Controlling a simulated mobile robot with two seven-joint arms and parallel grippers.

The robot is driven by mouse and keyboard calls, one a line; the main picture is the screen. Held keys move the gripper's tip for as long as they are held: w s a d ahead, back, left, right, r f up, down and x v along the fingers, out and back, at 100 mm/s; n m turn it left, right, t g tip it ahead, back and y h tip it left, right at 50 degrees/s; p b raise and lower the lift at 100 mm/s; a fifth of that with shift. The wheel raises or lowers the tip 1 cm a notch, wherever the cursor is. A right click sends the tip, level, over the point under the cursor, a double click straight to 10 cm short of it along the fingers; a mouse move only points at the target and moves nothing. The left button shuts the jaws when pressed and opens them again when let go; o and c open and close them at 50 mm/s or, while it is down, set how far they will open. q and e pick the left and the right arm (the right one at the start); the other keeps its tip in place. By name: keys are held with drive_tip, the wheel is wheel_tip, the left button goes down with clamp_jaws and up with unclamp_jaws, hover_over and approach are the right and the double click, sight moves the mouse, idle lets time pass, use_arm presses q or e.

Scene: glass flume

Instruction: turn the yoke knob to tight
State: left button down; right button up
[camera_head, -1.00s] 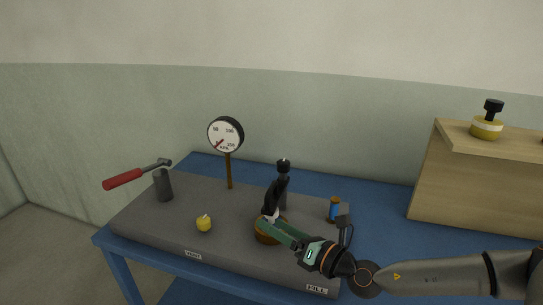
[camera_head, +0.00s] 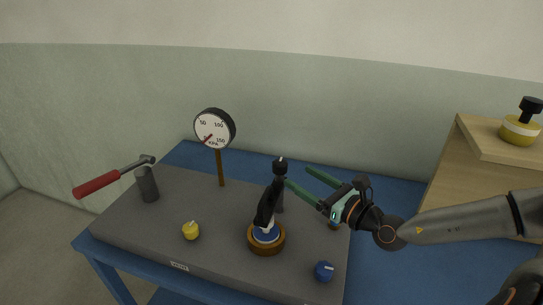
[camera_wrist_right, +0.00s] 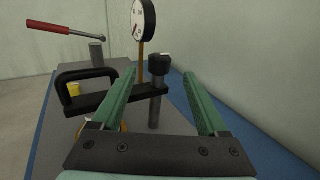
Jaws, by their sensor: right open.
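The yoke's black knob (camera_head: 280,162) sits on top of a dark upright post on the grey bench unit; it also shows in the right wrist view (camera_wrist_right: 159,63). The black yoke arm (camera_head: 268,202) runs from the post over a round brown-rimmed port (camera_head: 266,245) with a blue and white inside. My right gripper (camera_head: 299,177) is open and empty, its green fingers pointing at the post from the right. In the right wrist view, the knob appears between the two fingertips but farther off. I cannot tell the knob's setting. My left gripper is not in view.
A yellow knob (camera_head: 190,231) and a blue knob (camera_head: 324,271) sit along the unit's front. A pressure gauge (camera_head: 214,129) stands at the back. A red-handled lever (camera_head: 97,184) sticks out left. A wooden box (camera_head: 480,150) at right carries a yellow, black-topped object (camera_head: 520,128).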

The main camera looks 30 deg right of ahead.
sight(275, 161)
drive_tip(key=w+p, duration=0.1)
drive_tip(key=w, duration=0.2)
drive_tip(key=w+a, duration=0.1)
drive_tip(key=w, duration=0.3)
drive_tip(key=w+a+p, duration=0.1)
drive_tip(key=w, duration=0.3)
drive_tip(key=shift+w+a+p, duration=0.1)
drive_tip(key=shift+p, duration=0.2)
clamp_jaws()
